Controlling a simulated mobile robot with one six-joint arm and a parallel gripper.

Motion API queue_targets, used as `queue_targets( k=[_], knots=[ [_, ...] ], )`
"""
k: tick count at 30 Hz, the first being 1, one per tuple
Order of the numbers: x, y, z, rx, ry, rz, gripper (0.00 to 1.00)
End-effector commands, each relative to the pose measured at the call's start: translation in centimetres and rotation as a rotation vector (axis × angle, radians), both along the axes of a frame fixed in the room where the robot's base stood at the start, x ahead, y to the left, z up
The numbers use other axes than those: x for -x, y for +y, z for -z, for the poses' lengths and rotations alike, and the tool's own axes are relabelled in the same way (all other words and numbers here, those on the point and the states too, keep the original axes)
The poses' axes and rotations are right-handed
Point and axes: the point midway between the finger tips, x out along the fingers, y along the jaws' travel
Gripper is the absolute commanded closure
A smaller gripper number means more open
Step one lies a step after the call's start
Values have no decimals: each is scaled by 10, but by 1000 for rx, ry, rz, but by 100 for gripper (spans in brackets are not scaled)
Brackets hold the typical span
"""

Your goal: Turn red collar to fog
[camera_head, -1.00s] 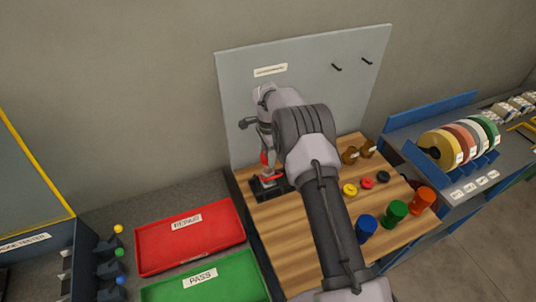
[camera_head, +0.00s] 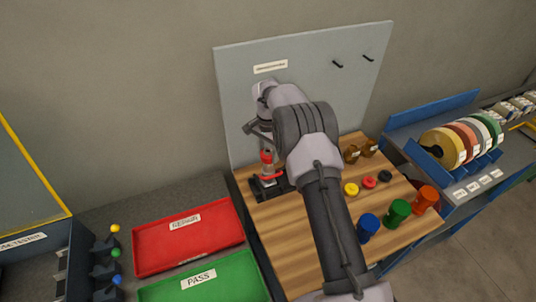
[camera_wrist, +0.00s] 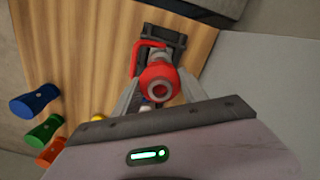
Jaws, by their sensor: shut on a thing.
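The red collar (camera_wrist: 157,84) shows in the wrist view as a round red part with a pale ring and a dark centre. My gripper (camera_wrist: 159,91) has a finger on each side of it and is shut on it. A red curved arm (camera_wrist: 147,45) sticks out beside the collar. Below is a dark holder (camera_wrist: 165,40) on the wooden board. In the head view the red collar (camera_head: 267,157) stands upright above the black holder (camera_head: 259,191), under my wrist. My fingertips are hard to make out there. No fog is visible.
The wooden bench (camera_head: 303,222) holds blue (camera_head: 367,228), green and orange cylinders, small coloured rings and brown parts to the right. A grey back panel (camera_head: 310,90) stands close behind my arm. Red (camera_head: 185,238) and green (camera_head: 215,279) trays lie to the left.

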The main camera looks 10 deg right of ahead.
Motion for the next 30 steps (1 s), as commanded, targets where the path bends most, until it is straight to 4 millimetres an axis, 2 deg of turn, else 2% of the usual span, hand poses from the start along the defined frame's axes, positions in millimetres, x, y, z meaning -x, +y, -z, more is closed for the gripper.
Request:
queue_targets(
  k=[21,30],
  knots=[
    [0,0,-1,-1,-1,-671,91],
    [0,0,-1,0,-1,-898,91]
  ],
)
